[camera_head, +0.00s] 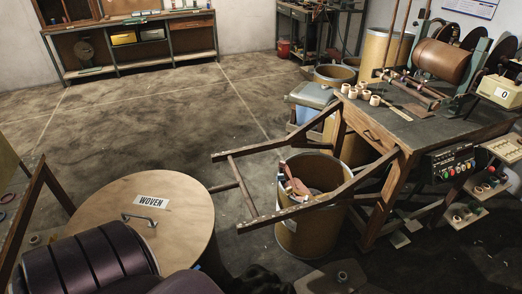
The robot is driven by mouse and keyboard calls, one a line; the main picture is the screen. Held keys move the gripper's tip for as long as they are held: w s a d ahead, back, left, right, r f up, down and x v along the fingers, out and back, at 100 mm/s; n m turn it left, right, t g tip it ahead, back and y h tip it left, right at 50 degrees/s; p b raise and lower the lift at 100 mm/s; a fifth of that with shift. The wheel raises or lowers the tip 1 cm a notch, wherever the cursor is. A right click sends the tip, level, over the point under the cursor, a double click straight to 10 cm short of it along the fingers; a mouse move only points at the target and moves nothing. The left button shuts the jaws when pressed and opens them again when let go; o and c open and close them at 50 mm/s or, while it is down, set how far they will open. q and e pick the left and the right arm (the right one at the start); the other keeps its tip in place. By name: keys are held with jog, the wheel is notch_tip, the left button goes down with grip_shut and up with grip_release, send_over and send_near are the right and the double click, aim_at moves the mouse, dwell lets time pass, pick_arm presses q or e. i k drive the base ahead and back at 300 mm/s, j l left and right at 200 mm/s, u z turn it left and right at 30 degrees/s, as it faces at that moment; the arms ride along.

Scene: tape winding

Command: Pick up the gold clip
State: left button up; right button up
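I cannot make out a gold clip in the head view. Several small pale spools (362,94) stand on the dark top of the winding bench (420,125) at the right. Neither of my grippers can be made out in this view.
A round drum lid labelled WOVEN (185,225) is at lower left. An open bin (300,235) with items inside stands under a wooden frame (290,212) reaching out from the bench. A control box (462,160) is at the right. Open floor (150,120) lies at upper left before a shelf (135,45).

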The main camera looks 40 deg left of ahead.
aim_at(289, 190)
jog(key=i+l+u, duration=0.15)
jog(key=i+u, duration=0.2)
jog(key=u, duration=0.15)
jog(key=i+l+u, duration=0.25)
jog(key=u, duration=0.2)
jog(key=i+l+u, duration=0.35)
jog(key=u, duration=0.15)
jog(key=i+l+u, duration=0.15)
jog(key=l+u, duration=0.35)
